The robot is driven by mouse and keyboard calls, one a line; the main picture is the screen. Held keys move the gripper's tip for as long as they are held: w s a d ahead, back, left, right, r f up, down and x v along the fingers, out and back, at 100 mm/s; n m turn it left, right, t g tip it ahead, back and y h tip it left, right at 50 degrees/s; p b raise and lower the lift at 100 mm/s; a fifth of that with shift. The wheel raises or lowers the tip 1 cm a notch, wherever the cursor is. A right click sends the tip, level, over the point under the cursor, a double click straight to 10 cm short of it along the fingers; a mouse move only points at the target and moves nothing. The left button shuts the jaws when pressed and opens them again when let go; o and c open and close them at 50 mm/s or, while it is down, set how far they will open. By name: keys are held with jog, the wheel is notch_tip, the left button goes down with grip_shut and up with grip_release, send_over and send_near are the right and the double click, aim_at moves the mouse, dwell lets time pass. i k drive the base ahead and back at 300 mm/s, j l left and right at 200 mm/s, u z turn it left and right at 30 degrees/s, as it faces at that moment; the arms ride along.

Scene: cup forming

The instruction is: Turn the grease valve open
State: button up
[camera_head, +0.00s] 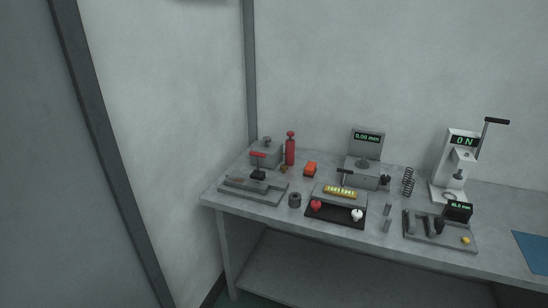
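I cannot single out the grease valve for certain at this size. A red lever (258,154) shows at the left end of the bench, in front of a grey box (270,150) with a knob on top. A small brass-coloured piece (284,169) sits beside the box, and a red cylinder (290,152) stands upright to its right. Whether the lever or the brass piece belongs to the valve, and whether the valve is open or closed, I cannot tell. My gripper is not in view.
A wall stands behind; a dark post (100,130) rises at left.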

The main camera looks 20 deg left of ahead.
aim_at(283, 167)
jog(key=i+j, duration=0.3)
jog(key=j, duration=0.2)
jog(key=i+j, duration=0.35)
jog(key=j, duration=0.15)
jog(key=i+j, duration=0.3)
jog(key=j, duration=0.15)
jog(key=i+j, duration=0.35)
jog(key=j, duration=0.15)
jog(key=i+j, duration=0.3)
jog(key=j, duration=0.2)
